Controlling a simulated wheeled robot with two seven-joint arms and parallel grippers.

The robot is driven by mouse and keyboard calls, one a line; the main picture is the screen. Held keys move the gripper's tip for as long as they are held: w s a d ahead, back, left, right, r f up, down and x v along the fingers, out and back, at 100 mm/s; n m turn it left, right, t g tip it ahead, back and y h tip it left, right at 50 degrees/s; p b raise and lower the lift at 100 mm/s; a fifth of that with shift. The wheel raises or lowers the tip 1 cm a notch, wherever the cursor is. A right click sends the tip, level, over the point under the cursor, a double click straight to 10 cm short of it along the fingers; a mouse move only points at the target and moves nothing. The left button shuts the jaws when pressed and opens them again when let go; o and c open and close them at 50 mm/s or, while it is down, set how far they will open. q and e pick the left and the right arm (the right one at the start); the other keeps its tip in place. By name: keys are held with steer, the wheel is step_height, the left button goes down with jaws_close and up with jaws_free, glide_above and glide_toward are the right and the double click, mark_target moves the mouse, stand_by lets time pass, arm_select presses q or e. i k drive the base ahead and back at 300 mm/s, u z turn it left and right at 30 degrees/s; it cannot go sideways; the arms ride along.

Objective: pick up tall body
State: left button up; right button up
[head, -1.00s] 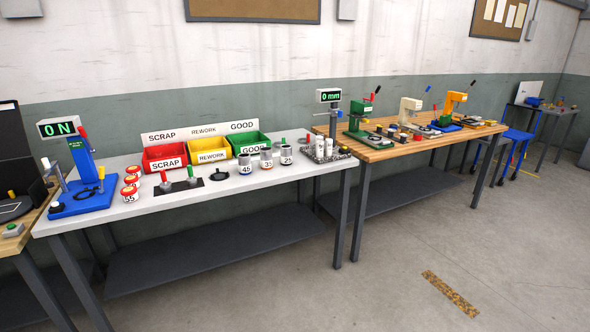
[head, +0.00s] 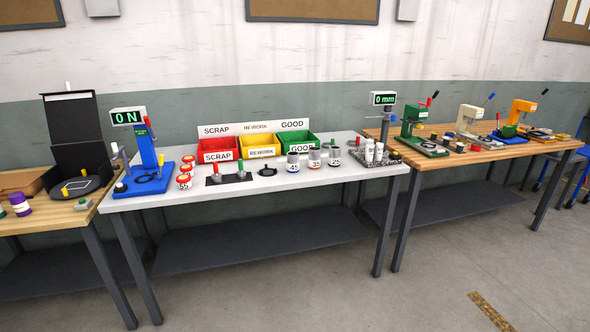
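Several small cylinders that may include the tall body stand on the grey-topped middle table (head: 240,190). Two slim white cylinders (head: 369,153) stand close together on a dark speckled plate at its right end, by the "0 mm" display. Left of them are three short tins marked 45 (head: 293,163), 35 (head: 314,158) and 25 (head: 334,157). At the left are red-topped tins (head: 184,181), one marked 55. I cannot tell which of these is the tall body. Neither of my grippers is in view.
Red scrap (head: 218,156), yellow rework (head: 259,153) and green good (head: 303,150) bins line the back. A blue press (head: 147,160) stands at the left end. A wooden table with presses (head: 460,150) adjoins right; another wooden table (head: 50,216) is left.

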mark_target(315, 154)
steer(key=z, duration=0.85)
steer(key=i, duration=0.75)
steer(key=z, duration=0.95)
steer(key=i, duration=1.5)
steer(key=u, duration=0.75)
